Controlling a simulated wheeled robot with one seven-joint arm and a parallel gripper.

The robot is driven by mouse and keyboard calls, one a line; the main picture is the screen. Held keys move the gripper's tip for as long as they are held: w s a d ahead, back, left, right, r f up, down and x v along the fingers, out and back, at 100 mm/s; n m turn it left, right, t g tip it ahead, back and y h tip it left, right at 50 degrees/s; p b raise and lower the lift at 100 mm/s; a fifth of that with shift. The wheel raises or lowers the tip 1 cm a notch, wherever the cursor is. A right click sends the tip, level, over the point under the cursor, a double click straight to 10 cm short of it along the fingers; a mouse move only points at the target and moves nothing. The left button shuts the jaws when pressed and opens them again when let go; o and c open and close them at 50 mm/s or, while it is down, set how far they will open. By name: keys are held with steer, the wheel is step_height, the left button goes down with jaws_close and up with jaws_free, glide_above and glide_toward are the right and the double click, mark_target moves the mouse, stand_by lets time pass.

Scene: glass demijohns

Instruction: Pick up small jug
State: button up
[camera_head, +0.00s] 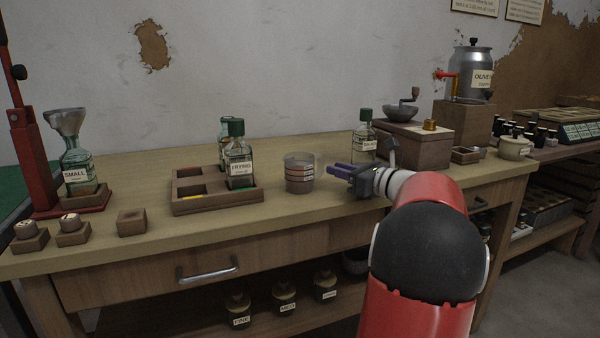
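A clear glass jug (76,168) labelled SMALL stands at the left end of the bench, with a metal funnel (66,122) in its mouth. It sits on a small wooden block on a red base. My gripper (333,172) is far to the right of it, over the right half of the bench and pointing left. A clear cup with banded labels (299,174) is just left of the fingers in the picture. The fingers show side-on, so I cannot tell their opening. I see nothing held between them.
A wooden tray (215,203) holds green-capped bottles, one labelled FRYING (239,168). A red stand (24,150) rises beside the jug. Small wooden blocks (131,221) line the front left. A grinder (415,143) and a metal canister (470,75) stand to the right.

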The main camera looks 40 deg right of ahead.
steer(key=shift+x, duration=2)
jaws_close()
steer(key=shift+r, duration=0.15)
